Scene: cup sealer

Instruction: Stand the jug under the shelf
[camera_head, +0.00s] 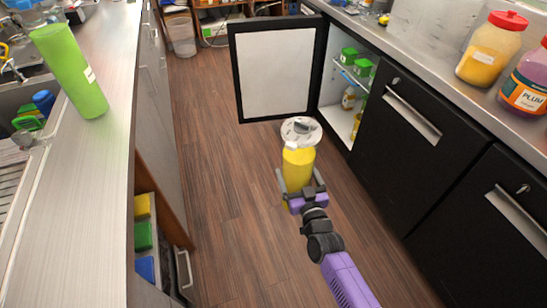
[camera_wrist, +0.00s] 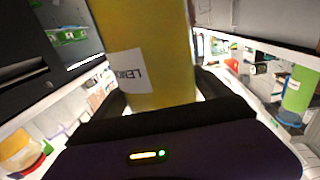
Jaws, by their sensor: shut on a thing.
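The jug (camera_head: 298,164) is yellow with a white and grey top. My gripper (camera_head: 299,186) is shut around its body and holds it roughly upright over the wooden floor, in front of the open cabinet. In the wrist view the yellow jug (camera_wrist: 152,45) stands between the fingers, and its white label appears upside down. The shelf (camera_head: 341,70) is inside the cabinet at right, with green-topped containers on it. Below the shelf, a bottle (camera_head: 349,97) and a yellow item (camera_head: 356,126) stand towards the right side. The jug is outside the cabinet. Part of the space below the shelf is hidden.
The open cabinet door (camera_head: 278,70) has a white panel in a black frame and stands behind the jug. Black cabinet fronts (camera_head: 405,117) line the right. The floor (camera_head: 222,200) between is clear.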

